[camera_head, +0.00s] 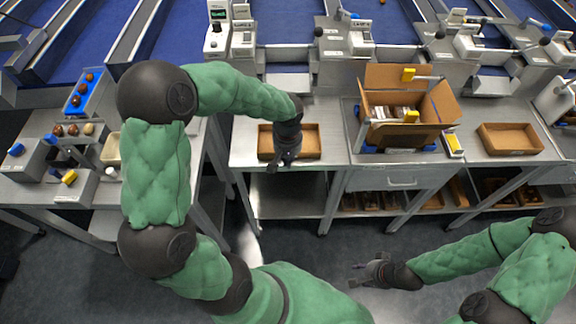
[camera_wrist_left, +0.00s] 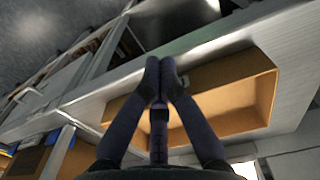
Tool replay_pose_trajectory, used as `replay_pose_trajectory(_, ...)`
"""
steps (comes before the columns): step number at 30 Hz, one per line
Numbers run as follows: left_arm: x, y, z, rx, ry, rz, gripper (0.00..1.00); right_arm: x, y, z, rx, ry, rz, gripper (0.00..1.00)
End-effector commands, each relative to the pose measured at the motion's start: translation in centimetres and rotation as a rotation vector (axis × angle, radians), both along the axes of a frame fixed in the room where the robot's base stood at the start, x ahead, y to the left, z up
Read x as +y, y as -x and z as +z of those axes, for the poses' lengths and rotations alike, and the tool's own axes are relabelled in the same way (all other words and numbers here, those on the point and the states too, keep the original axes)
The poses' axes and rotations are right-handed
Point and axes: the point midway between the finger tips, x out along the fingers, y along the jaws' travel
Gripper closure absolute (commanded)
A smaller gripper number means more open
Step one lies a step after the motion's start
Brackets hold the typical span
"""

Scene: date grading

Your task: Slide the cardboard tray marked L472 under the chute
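A shallow brown cardboard tray (camera_head: 312,141) lies near the front edge of the steel bench, below a metal chute (camera_head: 289,82). No L472 mark is legible. My left gripper (camera_head: 284,164) points down at the tray's front side. In the left wrist view, its two fingertips (camera_wrist_left: 160,68) are together, overlapping the front wall of the tray (camera_wrist_left: 262,62); I cannot tell whether they touch it. The gripper hides part of the tray. A second brown tray (camera_head: 510,139) lies on the bench at the right. My right gripper (camera_head: 360,274) is open and empty above the floor.
A large open cardboard box (camera_head: 392,133) with items inside stands right of the tray. A bench at the left holds dates and small devices. Weighing machines (camera_head: 344,38) line the back. Bench surface beside the tray is clear.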

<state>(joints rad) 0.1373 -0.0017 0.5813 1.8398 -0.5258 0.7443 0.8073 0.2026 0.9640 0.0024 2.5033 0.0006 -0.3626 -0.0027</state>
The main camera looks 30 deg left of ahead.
Motion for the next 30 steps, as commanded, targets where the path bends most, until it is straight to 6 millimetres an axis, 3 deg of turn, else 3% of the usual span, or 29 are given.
replay_pose_trajectory(17, 0.6, -1.1, 0.1, -0.001, 0.001, 0.001, 1.00, 0.0, 0.0, -0.1, 0.000, 0.000, 0.000, 0.60)
replay_pose_trajectory(30, 5.1, -8.3, 0.1, 0.000, 0.000, 0.002, 1.00, 0.0, 0.0, 1.2, 0.000, 0.000, 0.000, 0.60)
